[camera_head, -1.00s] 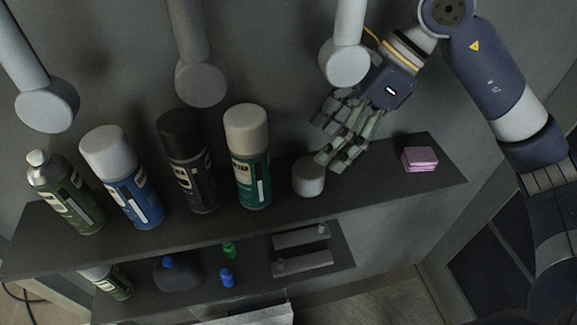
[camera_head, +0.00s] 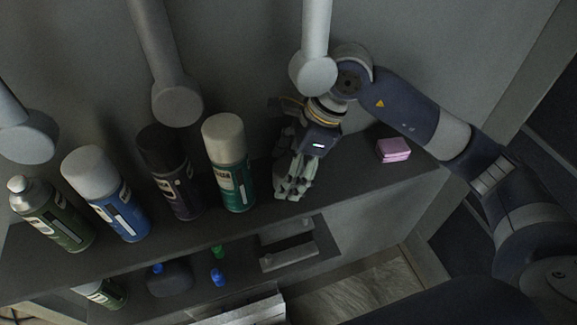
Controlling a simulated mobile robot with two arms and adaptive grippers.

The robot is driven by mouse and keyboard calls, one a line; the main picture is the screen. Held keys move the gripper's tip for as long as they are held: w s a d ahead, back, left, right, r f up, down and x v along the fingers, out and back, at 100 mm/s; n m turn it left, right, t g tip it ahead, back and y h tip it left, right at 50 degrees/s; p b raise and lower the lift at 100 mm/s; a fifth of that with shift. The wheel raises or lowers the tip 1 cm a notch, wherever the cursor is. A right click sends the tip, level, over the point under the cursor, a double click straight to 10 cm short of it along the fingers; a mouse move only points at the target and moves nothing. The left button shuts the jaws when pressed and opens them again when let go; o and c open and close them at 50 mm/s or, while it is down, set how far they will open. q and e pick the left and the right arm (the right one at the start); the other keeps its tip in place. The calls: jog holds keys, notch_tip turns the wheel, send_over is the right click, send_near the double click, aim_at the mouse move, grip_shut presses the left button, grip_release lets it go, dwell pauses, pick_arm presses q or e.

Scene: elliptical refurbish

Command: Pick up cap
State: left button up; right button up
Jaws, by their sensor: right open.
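My right gripper (camera_head: 291,188) reaches down to the upper shelf from the back right, its fingers pointing down just right of the teal spray can (camera_head: 230,175). The gripper is open. The loose pale grey cap that stood on the shelf right of this can is now hidden behind the fingers, so I cannot tell whether they touch it. The teal can still wears its own pale top. My left gripper is not in view.
A black-topped can (camera_head: 170,175), a blue can (camera_head: 118,205) and a green can (camera_head: 55,215) stand farther left on the upper shelf (camera_head: 350,185). A pink sponge stack (camera_head: 393,150) lies at right. Pale lamp-like rods hang above. Small bottles stand on the lower shelf.

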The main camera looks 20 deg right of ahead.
aim_at(281, 167)
jog(key=shift+w+a+f, duration=0.1)
jog(key=shift+f, duration=0.2)
jog(key=c, duration=0.8)
jog(key=shift+r, duration=0.1)
